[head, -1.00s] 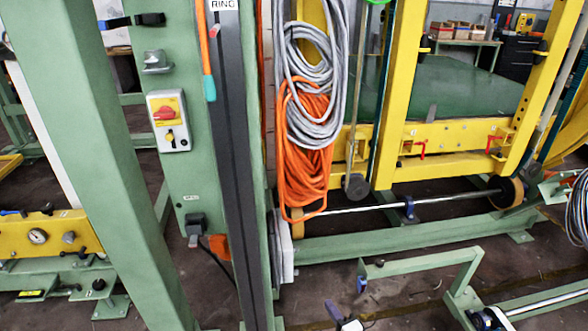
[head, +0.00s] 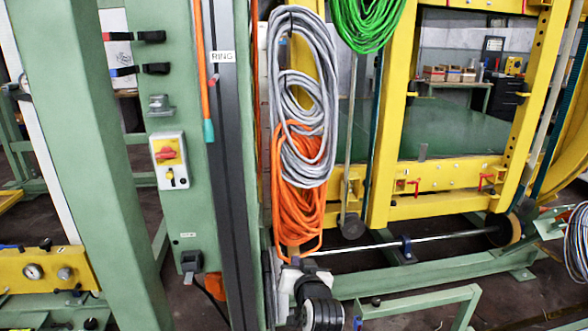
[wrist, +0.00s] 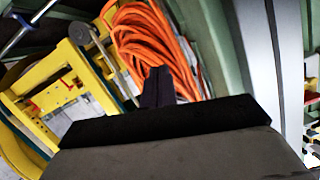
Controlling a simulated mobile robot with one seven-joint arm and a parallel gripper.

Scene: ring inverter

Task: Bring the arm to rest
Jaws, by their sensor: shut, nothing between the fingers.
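My gripper (wrist: 158,87) shows in the wrist view as two dark fingers pressed together, with nothing between them. The hanging orange cable (wrist: 160,40) lies behind the fingertips in that view; I cannot tell the gap. In the head view, part of my arm, white and black, rises at the bottom centre, just below the orange cable (head: 297,215). The fingers cannot be made out there.
A green machine column (head: 188,100) carries a red and yellow switch (head: 168,158). Grey cable (head: 310,150) and green cable (head: 366,22) hang beside it. A yellow frame (head: 440,172) stands to the right. Low green beams (head: 450,268) run near the floor.

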